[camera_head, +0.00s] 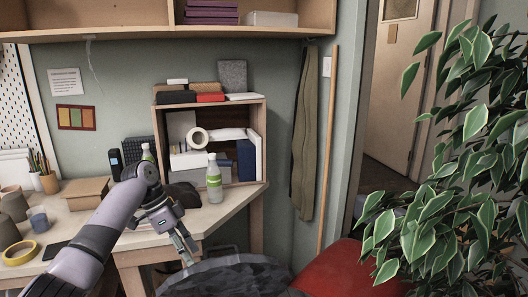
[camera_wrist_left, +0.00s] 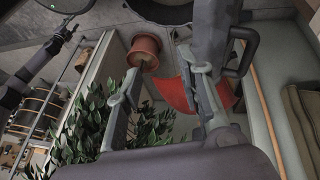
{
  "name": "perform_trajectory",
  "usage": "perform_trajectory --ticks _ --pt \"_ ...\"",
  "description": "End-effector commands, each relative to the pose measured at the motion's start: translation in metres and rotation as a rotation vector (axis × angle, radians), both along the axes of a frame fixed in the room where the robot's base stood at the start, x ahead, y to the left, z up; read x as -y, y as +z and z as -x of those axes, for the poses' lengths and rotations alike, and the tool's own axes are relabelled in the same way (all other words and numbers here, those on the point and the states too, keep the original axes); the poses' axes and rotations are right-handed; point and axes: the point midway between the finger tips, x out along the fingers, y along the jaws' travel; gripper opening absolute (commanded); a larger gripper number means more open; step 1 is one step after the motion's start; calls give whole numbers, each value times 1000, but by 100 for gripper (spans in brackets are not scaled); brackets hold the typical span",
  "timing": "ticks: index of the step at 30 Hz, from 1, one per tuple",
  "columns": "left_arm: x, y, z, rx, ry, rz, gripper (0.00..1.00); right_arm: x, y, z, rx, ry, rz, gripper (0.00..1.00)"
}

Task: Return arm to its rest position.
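My left arm comes in from the lower left in the head view and bends down at the wrist. Its gripper (camera_head: 186,251) hangs beside the front edge of the wooden desk (camera_head: 232,207), over the dark rounded surface below. In the left wrist view, the two fingers of the left gripper (camera_wrist_left: 164,76) stand apart with nothing held between them. My right gripper is not seen in the head view, and I cannot make it out in the wrist view.
On the desk stand a green-labelled bottle (camera_head: 214,180), a cubby shelf (camera_head: 261,150), a yellow tape roll (camera_head: 20,252) and a cardboard box (camera_head: 86,190). A red seat (camera_head: 345,270) and a leafy plant (camera_head: 455,190) are at right. A shelf (camera_head: 120,33) hangs above.

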Motion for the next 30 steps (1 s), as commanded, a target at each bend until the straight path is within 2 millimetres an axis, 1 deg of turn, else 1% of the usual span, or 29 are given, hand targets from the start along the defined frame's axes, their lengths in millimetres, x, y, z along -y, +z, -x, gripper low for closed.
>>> perform_trajectory --ticks 1,5,11,13,17,20,21,23,24,26,27,29,30 --pt "3 -10 3 -8 -1 -6 35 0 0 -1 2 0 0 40" --pt "9 -28 9 -15 7 -25 35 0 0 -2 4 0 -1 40" --pt "20 -64 23 -24 25 -56 35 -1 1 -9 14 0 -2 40" --pt "25 -81 31 -29 36 -70 35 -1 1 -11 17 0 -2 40" --pt "35 -114 49 -34 64 -95 35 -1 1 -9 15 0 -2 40" --pt "45 -144 69 -36 96 -113 35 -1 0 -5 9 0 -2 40" --pt "50 -158 80 -36 113 -122 35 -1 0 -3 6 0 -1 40" --pt "56 -178 98 -32 150 -131 35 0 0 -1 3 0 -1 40" --pt "60 -191 112 -29 179 -139 35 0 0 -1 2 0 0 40" --pt "65 -209 134 -24 229 -145 35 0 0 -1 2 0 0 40" --pt "67 -219 148 -18 266 -149 35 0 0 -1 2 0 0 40" --pt "69 -231 171 -12 324 -154 35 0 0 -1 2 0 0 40" --pt "69 -238 186 -7 367 -155 35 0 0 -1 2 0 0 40"
